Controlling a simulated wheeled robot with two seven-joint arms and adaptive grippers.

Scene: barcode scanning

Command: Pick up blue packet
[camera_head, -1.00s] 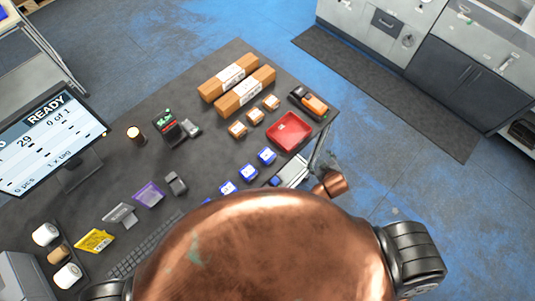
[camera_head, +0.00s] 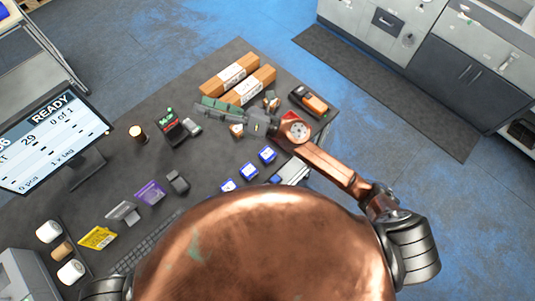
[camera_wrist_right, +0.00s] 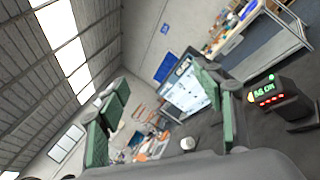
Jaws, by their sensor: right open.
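Several small blue-and-white packets lie in a diagonal row on the dark table; the clearest is the blue packet (camera_head: 267,154), with another blue packet (camera_head: 248,172) and a third (camera_head: 229,185) nearer my body. My right gripper (camera_head: 214,109) is over the table, above and left of this row in the head view, pointing left and apart from the packets. In the right wrist view the right gripper (camera_wrist_right: 163,92) has its green-padded fingers spread, with nothing between them. No blue packet shows clearly in that view. My left gripper is not in view.
Two long cardboard boxes (camera_head: 222,80) lie behind the right gripper. A device with a green light (camera_head: 170,121) stands left of it. The red tray is mostly covered by my arm. A monitor (camera_head: 45,138), purple packet (camera_head: 151,193) and yellow packet (camera_head: 98,237) are left.

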